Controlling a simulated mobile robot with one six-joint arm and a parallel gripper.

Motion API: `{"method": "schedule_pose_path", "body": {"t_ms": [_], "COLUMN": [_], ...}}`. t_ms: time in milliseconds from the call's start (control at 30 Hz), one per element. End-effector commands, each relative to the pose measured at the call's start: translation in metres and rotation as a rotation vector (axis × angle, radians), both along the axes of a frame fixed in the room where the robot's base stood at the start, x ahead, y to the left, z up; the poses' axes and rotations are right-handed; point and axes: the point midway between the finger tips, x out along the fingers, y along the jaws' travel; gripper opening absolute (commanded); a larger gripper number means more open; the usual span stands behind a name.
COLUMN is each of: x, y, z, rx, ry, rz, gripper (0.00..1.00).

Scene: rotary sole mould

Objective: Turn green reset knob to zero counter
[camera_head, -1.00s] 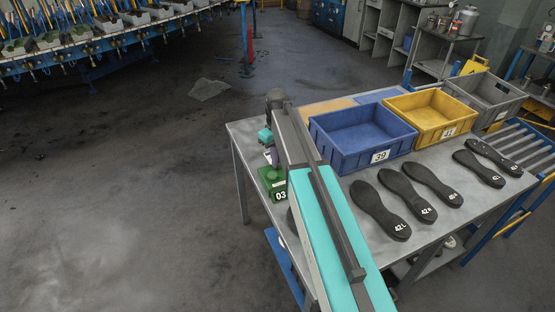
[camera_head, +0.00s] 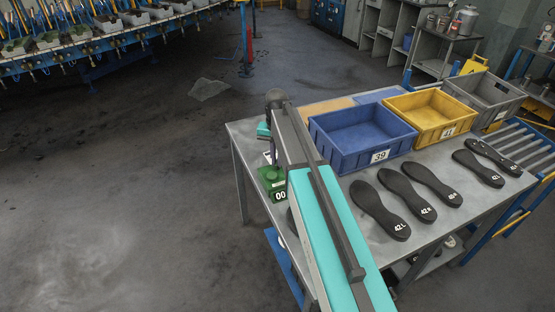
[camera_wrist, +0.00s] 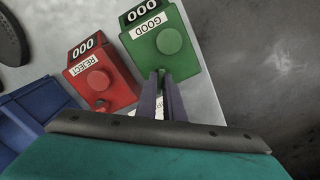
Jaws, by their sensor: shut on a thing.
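The green counter (camera_wrist: 166,45) labelled GOOD lies near the top of the wrist view, and its display reads 000. A large round green button (camera_wrist: 169,41) is on its face. My gripper (camera_wrist: 161,74) is at the lower edge of that face, its two narrow fingers close together on the green reset knob, which they mostly hide. In the head view the green counter (camera_head: 271,178) stands at the table's left edge with 00 showing; my arm covers part of it.
A red REJECT counter (camera_wrist: 98,75) reading 000 stands beside the green one, with its own small red knob (camera_wrist: 101,105). Blue (camera_head: 362,143) and yellow (camera_head: 432,117) bins and several black soles (camera_head: 379,208) occupy the table (camera_head: 240,134). Open floor lies to the left.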

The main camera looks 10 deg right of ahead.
Motion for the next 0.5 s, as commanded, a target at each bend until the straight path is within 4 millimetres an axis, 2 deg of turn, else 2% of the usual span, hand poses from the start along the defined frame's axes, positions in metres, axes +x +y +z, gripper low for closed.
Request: {"method": "schedule_pose_path", "body": {"t_ms": [500], "x": [0.0026], "y": [-0.0001], "z": [0.0019], "rx": [0.000], "ry": [-0.008], "rz": [-0.485], "gripper": [0.00]}}
